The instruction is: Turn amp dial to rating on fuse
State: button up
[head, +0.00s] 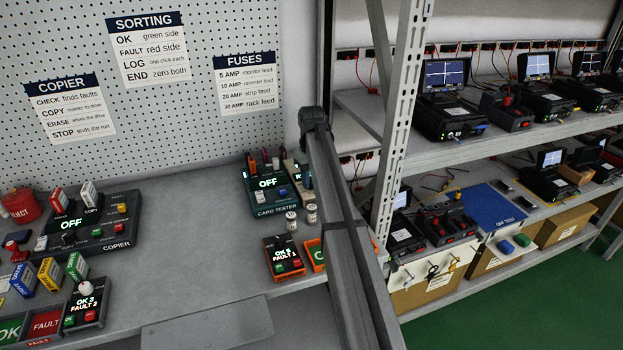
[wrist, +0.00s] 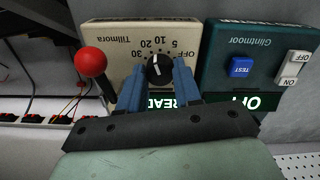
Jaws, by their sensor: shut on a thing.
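The amp dial (wrist: 158,68) is a black knob with a white pointer mark on a beige Tillmora box (wrist: 110,37). Its printed scale reads OFF, 5, 10, 20 and 30. The pointer faces the scale around 10 and 20; I cannot tell exactly which. My gripper (wrist: 160,80) has its blue fingers on both sides of the knob, shut on it. A lit display below starts with READ, partly hidden by the fingers. In the head view my arm partly hides the beige box (head: 291,166). I cannot make out a fuse in the box or its rating.
A red-ball lever (wrist: 90,62) stands beside the dial. The dark green Glintmoor card tester (wrist: 228,78) adjoins it, its display reading OFF. Two small white cylinders (head: 291,221) stand on the bench in front. A FUSES sign (head: 246,81) hangs on the pegboard.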

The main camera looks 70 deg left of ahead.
jog(key=n, duration=0.4)
jog(key=shift+n, duration=2.1)
jog(key=o, duration=1)
jog(key=shift+o, duration=0.2)
notch_tip(320, 180, up, 14)
